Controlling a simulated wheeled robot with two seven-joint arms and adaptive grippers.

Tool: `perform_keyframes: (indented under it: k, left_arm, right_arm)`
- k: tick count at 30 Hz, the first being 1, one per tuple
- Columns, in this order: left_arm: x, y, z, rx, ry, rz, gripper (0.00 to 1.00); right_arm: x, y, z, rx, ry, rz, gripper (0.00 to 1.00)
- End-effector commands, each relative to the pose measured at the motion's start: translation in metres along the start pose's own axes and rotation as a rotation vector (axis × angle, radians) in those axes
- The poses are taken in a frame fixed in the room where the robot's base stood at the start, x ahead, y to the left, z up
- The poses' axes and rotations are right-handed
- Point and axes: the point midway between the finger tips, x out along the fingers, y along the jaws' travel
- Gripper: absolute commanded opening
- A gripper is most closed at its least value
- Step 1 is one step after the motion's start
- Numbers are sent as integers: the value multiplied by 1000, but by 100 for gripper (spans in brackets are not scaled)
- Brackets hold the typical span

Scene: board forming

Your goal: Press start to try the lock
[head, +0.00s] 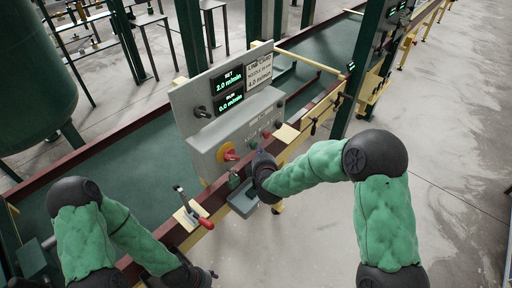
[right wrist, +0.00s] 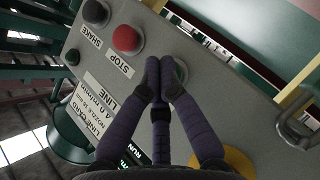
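The grey control panel (head: 238,125) stands beside the conveyor. My right arm reaches its lower front in the head view. In the right wrist view my right gripper (right wrist: 158,75) has its dark fingers together, with nothing seen between them. The fingertips are over or just in front of a green button (right wrist: 181,72), partly hidden by them; I cannot tell whether they touch it. The red STOP button (right wrist: 127,39) is beside it. A red and yellow rotary switch (head: 227,153) is on the panel, with a small padlock-like thing (head: 234,180) below.
The displays (head: 228,88) read SET 2.0 and RUN 0.0 m/min; the line card (head: 259,73) shows 4.0 m/min. A grey tray (head: 243,203) sits below the panel. A red-handled clamp (head: 201,219) is on the near rail. A dark SHAKE button (right wrist: 95,12) is beside STOP.

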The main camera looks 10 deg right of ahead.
Motion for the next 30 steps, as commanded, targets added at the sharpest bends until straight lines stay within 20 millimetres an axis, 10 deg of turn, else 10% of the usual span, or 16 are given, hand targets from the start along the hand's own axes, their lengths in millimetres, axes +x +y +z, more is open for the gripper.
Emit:
perform_keyframes:
  k: [30]
  left_arm:
    - [-1,0,0,0,0,0,49]
  right_arm:
    - [4,0,-4,0,0,-1,0]
